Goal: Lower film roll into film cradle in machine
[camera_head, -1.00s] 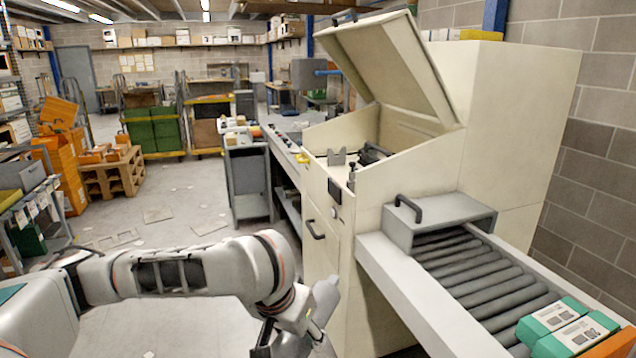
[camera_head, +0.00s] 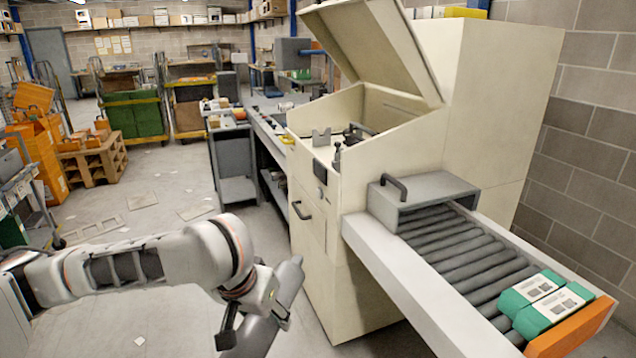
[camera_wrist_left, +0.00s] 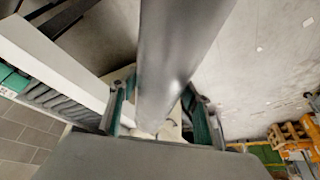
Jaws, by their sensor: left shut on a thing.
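The grey film roll (camera_head: 272,312) is tilted in the head view, low and in front of the cream machine (camera_head: 344,262). My left gripper (camera_head: 252,328) is shut on it. In the left wrist view the roll (camera_wrist_left: 180,45) runs between the green-padded fingers of my left gripper (camera_wrist_left: 160,112). The machine's lid stands open. A grey notched bracket of the film cradle (camera_head: 321,137) shows inside the opening, with dark parts beside it. The roll is apart from the cradle, lower and on the near side. My right gripper is not in view.
A roller conveyor (camera_head: 470,262) with a grey hood (camera_head: 425,197) juts from the machine towards me. Green-and-white packs (camera_head: 540,300) lie at its near end by an orange end plate (camera_head: 570,328). A workbench (camera_head: 235,165) stands behind the machine.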

